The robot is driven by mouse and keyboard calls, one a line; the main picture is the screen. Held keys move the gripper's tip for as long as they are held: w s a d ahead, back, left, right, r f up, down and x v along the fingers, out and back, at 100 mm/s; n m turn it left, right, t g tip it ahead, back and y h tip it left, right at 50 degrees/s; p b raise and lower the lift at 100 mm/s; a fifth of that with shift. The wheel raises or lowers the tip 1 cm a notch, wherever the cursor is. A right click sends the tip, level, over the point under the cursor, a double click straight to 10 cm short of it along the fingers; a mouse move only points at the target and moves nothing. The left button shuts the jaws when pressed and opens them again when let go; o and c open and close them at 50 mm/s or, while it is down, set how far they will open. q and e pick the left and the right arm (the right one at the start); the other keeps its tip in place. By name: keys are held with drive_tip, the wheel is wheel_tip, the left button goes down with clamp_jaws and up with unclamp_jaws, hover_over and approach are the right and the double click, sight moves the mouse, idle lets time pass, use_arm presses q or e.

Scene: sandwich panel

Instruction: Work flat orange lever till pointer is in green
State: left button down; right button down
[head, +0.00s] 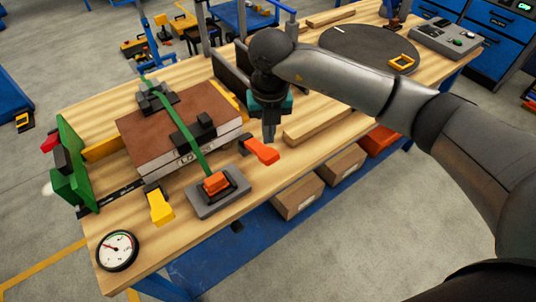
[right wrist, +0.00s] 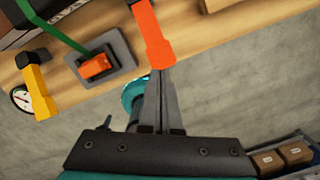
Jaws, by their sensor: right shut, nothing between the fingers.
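A flat orange lever (head: 262,151) sticks out toward the front edge of the bench, beside the brown panel stack; it also shows in the right wrist view (right wrist: 152,35). My right gripper (head: 269,138) is shut and empty, pointing down at the lever. In the right wrist view its fingertips (right wrist: 161,72) are at the lever's near end; I cannot tell whether they touch. The round white dial (head: 117,250) lies at the bench's front left corner. Its pointer appears to lean to the upper left, but its coloured zones are too small to read. My left gripper is not in view.
A green strap (head: 178,122) crosses the panel stack (head: 172,120) to a grey ratchet base (head: 220,201) with an orange block (head: 215,183). A yellow lever (head: 160,207) stands left of it. Wooden bars (head: 315,124) and a dark round plate (head: 365,42) lie to the right.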

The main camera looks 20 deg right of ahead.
sight(268, 155)
drive_tip(key=shift+w+f+b, duration=0.2)
drive_tip(key=shift+f+b, duration=1.55)
drive_tip(key=shift+f, duration=0.9)
